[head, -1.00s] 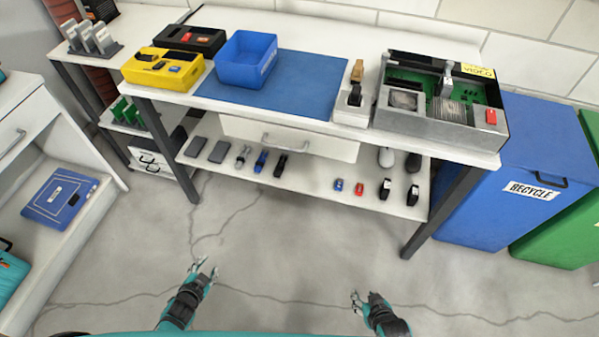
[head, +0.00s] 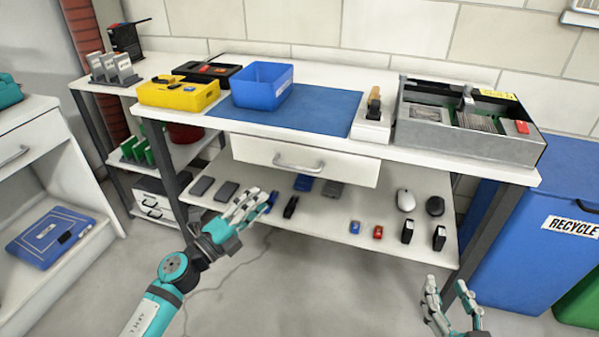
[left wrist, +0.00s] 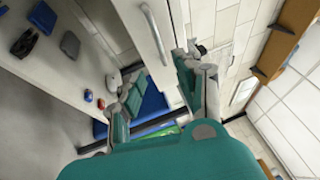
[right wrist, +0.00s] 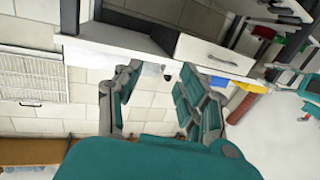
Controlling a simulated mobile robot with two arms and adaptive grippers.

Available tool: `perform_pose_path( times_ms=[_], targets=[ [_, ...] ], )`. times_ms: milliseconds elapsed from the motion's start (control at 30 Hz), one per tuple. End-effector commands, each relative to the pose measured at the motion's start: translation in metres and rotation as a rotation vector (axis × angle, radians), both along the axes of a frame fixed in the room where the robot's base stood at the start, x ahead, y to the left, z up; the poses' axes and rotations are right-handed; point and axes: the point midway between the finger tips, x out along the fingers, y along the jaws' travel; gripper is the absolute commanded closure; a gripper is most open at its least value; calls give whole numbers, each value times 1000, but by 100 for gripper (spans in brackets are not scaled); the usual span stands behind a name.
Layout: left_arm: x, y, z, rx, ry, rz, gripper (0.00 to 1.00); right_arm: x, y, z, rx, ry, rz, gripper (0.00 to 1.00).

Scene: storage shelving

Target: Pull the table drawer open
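The white table drawer (head: 330,172) hangs under the tabletop and looks closed. Its metal handle (head: 298,165) is on the front. My left gripper (head: 258,203) is raised in front of the lower shelf, below and left of the handle, apart from it. In the left wrist view the handle (left wrist: 153,35) shows ahead of my open, empty left fingers (left wrist: 163,70). My right gripper (head: 449,290) is open and empty, low at the right, away from the drawer. The right wrist view also shows the drawer front (right wrist: 205,52) beyond its spread fingers (right wrist: 160,72).
The tabletop holds a blue bin (head: 262,87), a yellow case (head: 180,93) and a grey metal box (head: 470,135). The lower shelf (head: 330,215) holds several small devices. A blue recycle bin (head: 540,190) stands right of the table. Floor in front is clear.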

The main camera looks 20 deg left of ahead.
Motion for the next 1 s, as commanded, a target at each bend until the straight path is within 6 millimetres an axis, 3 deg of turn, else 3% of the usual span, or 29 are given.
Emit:
perform_pose_path(
  times_ms=[400, 600, 1000],
  targets=[
    [83, -38, 16, -3, -1, 0, 66, 2, 3, 13, 21, -78, 5, 60],
    [113, -51, 21, -5, 0, 2, 66, 3, 6, 29, 45, -171, 12, 60],
    [128, -59, 24, -3, 2, 2, 66, 2, 7, 42, 61, -235, 15, 60]
  ],
)
